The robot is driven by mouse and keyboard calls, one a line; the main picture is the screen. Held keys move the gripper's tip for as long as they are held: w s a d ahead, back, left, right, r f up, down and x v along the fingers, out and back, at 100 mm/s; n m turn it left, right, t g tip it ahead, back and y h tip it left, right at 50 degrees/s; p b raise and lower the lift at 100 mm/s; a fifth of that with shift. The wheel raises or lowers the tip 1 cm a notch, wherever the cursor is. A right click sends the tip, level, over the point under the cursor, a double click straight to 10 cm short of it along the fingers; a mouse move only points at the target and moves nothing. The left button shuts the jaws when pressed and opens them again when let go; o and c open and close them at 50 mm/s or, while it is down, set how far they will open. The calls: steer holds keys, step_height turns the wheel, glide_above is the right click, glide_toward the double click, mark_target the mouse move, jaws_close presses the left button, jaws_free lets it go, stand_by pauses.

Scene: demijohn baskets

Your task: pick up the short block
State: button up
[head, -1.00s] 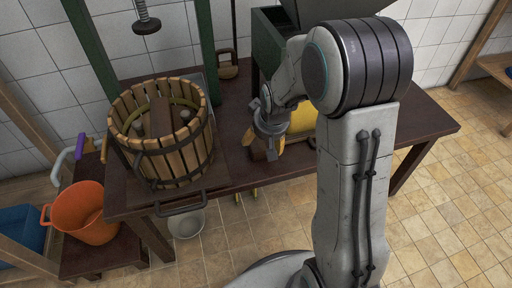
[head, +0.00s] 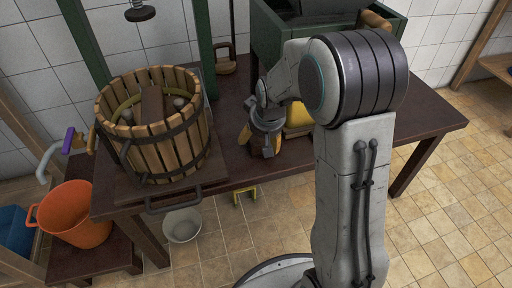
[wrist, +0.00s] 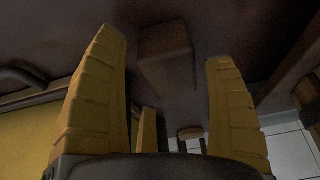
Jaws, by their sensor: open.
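My gripper (wrist: 163,52) is open, with one finger to each side of the block in the picture. I cannot tell whether either finger touches it. In the head view my gripper (head: 258,143) is low over the table, right of the slatted basket. I cannot make out the short block there; my gripper and arm cover that area.
The slatted wooden press basket (head: 172,140) stands on the dark table (head: 225,165), with a wooden piece (head: 152,104) inside. A green machine (head: 268,40) stands behind my gripper. An orange bucket (head: 72,215) is at lower left. A white bowl (head: 183,224) is below the table.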

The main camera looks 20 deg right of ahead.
steer(key=shift+b+x, duration=1.15)
steer(key=shift+b, duration=0.1)
steer(key=shift+c, duration=0.2)
steer(key=c, duration=0.9)
steer(key=shift+r, duration=0.15)
